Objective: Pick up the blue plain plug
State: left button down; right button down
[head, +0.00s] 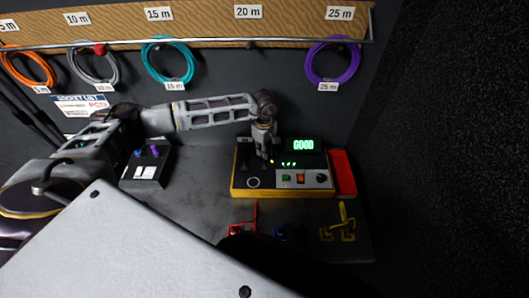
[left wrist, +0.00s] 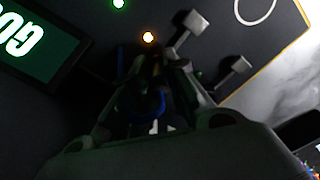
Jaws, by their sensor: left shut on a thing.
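My left gripper (head: 265,155) reaches down over the top left of the yellow-edged tester box (head: 240,193), whose green display reads GOOD. In the left wrist view, the fingers (left wrist: 155,85) are closed around a dark blue thing (left wrist: 160,103), which looks like the blue plain plug. It is mostly hidden by the fingers and shadow, so I cannot tell whether it sits in the tester or just above it. My right gripper is not in view.
A dark box with purple and blue tops (head: 147,168) stands left. A red bin (head: 343,173) touches the tester's right side. Red (head: 244,222), dark blue (head: 290,232) and yellow (head: 341,226) holders stand in front. Coiled cables (head: 332,60) hang behind. Bare tabletop (head: 198,185) lies left of the tester.

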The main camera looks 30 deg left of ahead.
pick_arm(q)
jog(key=shift+r, duration=0.1)
jog(key=shift+w+a+r, duration=0.1)
jog(key=shift+r, duration=0.4)
notch_tip(320, 180, up, 8)
jog(key=shift+f+b, duration=0.2)
jog(key=shift+b, duration=0.7)
jog(key=shift+r, duration=0.6)
jog(key=shift+m, duration=0.4)
